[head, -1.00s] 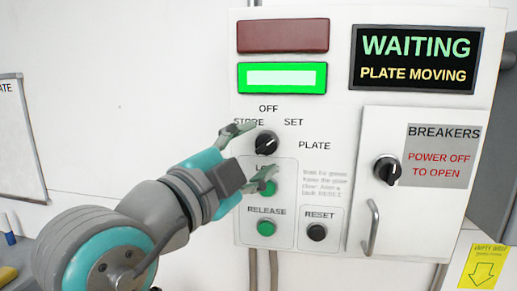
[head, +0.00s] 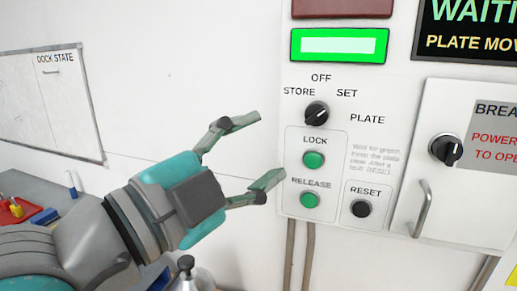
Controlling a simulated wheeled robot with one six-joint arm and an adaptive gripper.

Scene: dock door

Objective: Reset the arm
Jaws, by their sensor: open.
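My gripper (head: 262,148) is open and empty in the head view. Its two fingers point right, toward the left edge of the white control panel (head: 400,72). It touches nothing that I can make out. The panel carries a black selector knob (head: 316,114) with STORE, OFF, SET and PLATE around it. Below are a green LOCK button (head: 313,159), a green RELEASE button (head: 309,200) and a black RESET button (head: 361,208). A green lamp (head: 339,45) is lit. The display (head: 468,27) is cut off and reads "WAITI" and "PLATE MOV".
A breaker door (head: 470,110) with a knob (head: 445,149) and a handle (head: 421,208) is at right. A whiteboard (head: 45,100) hangs at left above a bench with a red tray (head: 14,212). Conduits (head: 300,250) run below the panel. Bare wall lies between whiteboard and panel.

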